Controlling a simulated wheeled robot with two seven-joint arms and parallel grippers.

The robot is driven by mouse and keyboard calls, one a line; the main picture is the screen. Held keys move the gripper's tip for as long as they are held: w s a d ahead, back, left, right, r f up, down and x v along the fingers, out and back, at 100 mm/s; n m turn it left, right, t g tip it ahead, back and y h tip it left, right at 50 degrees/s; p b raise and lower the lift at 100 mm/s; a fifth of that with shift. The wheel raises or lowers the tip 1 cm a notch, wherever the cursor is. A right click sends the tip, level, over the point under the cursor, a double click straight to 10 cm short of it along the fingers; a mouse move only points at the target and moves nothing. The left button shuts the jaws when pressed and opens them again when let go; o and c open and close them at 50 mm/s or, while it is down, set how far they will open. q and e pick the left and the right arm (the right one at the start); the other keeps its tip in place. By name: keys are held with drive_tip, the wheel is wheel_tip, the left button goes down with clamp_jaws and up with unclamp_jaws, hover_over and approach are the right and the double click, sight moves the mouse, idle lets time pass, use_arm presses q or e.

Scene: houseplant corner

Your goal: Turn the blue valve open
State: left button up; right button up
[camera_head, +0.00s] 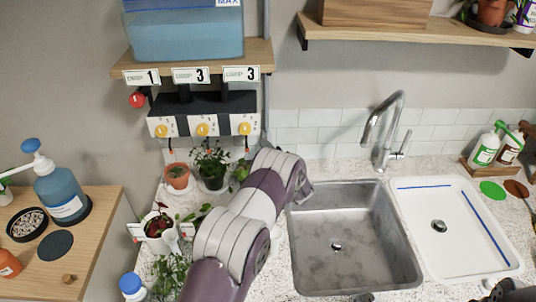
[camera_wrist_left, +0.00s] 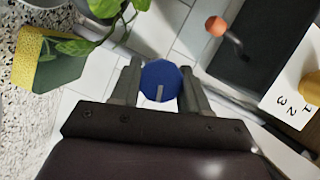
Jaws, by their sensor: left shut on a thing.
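The blue valve (camera_wrist_left: 160,76) is a round, faceted knob with a pale grey mark on its face. It sits between the two fingers of my left gripper (camera_wrist_left: 160,68) in the left wrist view, and the fingers are shut on its sides. In that view the mark runs toward the palm. In the head view my left arm comes up from the bottom middle and hides both the valve and the fingertips. My right gripper does not show clearly in either view.
A dispenser panel with yellow dials (camera_head: 202,129) hangs under the tank shelf (camera_head: 190,62); a red knob (camera_head: 137,100) is at its left. Potted plants (camera_head: 177,176) crowd the counter left of my arm. A steel sink (camera_head: 350,240) and white basin (camera_head: 455,225) lie to the right.

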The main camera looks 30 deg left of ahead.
use_arm(q)
drive_tip(key=shift+f+m+t+y+b, duration=0.1)
drive_tip(key=shift+m+t+y+b, duration=0.2)
drive_tip(key=shift+m+y+b, duration=0.8)
drive_tip(key=shift+m+h, duration=0.4)
drive_tip(key=shift+m, duration=0.1)
drive_tip(key=o, duration=0.8)
drive_tip(key=shift+o, duration=1.1)
drive_tip(key=shift+d, duration=0.15)
drive_tip(key=b+v, duration=0.2)
drive_tip(key=v, duration=1)
drive_tip(key=shift+s+d, duration=0.15)
drive_tip(key=shift+d, duration=0.15)
